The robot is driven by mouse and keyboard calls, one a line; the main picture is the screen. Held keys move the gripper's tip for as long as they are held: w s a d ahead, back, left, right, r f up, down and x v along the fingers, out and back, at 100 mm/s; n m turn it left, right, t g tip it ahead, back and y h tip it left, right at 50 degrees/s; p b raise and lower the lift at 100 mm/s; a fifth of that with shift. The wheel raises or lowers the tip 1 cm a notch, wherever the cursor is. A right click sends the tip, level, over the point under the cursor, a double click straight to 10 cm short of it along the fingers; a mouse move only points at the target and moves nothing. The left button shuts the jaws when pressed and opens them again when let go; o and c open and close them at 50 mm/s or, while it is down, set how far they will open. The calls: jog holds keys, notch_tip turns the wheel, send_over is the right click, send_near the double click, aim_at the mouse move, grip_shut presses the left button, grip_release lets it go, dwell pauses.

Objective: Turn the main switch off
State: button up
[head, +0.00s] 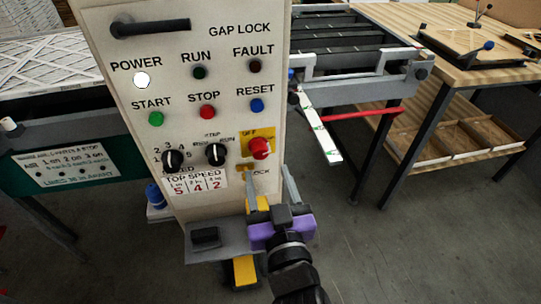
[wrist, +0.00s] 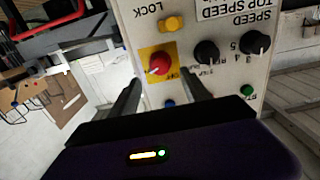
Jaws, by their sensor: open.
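The main switch (head: 259,148) is a red knob on a yellow plate at the lower right of the cream control panel (head: 190,70). In the wrist view the red knob (wrist: 159,64) shows upside down, with "OFF" lettering by it. My gripper (head: 269,176) is below and in front of the knob in the head view, open and empty. In the wrist view my gripper's fingers (wrist: 160,82) point toward the panel, one on each side of the knob's line, apart from it. The white POWER lamp (head: 141,80) is lit.
Two black selector knobs (head: 173,160) are left of the switch, and a yellow lock tab (wrist: 172,23) is close by. Green, red and blue (head: 257,105) buttons sit above. A conveyor with a red bar (head: 362,113) and a wooden table (head: 440,75) stand to the right.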

aim_at(261, 154)
jog(key=p+x, duration=0.1)
jog(key=x, duration=0.6)
jog(key=shift+a, duration=0.1)
grip_shut()
